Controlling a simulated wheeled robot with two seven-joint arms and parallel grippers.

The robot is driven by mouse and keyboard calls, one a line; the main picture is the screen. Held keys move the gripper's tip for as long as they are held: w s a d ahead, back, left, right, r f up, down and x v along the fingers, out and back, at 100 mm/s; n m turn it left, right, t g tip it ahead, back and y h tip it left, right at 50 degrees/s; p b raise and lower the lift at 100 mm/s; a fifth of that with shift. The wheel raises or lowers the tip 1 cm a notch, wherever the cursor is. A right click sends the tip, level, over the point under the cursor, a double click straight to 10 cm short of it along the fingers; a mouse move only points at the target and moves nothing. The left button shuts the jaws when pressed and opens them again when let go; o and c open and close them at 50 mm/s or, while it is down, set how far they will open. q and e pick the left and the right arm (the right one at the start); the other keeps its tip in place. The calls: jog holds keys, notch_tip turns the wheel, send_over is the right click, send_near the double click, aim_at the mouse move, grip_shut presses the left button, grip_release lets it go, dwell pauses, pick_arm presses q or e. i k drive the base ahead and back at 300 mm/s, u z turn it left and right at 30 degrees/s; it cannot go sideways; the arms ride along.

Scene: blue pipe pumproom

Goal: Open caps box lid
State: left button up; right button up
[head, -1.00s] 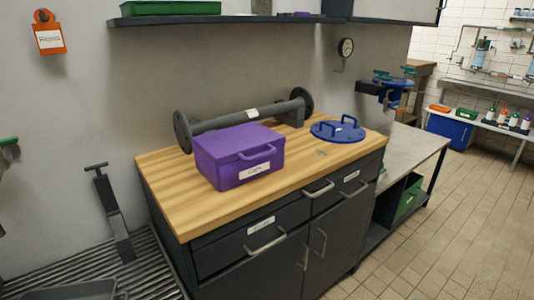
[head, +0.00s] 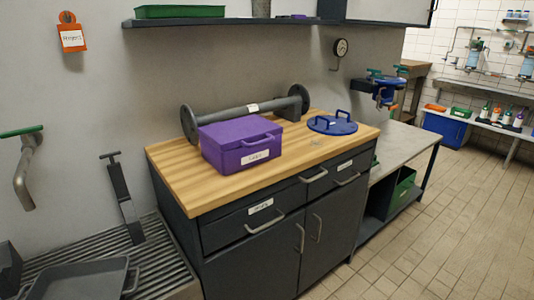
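A purple box (head: 240,145) with a closed lid stands on the wooden top of a dark cabinet in the head view. It has a handle at the front edge of its lid and a white label on its front; the label's text is too small to read surely. Neither of my grippers shows in the head view.
A grey flanged pipe (head: 245,112) lies behind the box. A blue round cover with two handles (head: 332,123) lies to its right. The wooden worktop (head: 195,193) is bare in front. A grey tray (head: 85,281) sits at lower left. Tiled floor (head: 430,230) is clear at right.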

aim_at(229, 135)
jog(key=z, duration=0.95)
jog(key=i, duration=0.55)
jog(key=u, duration=1)
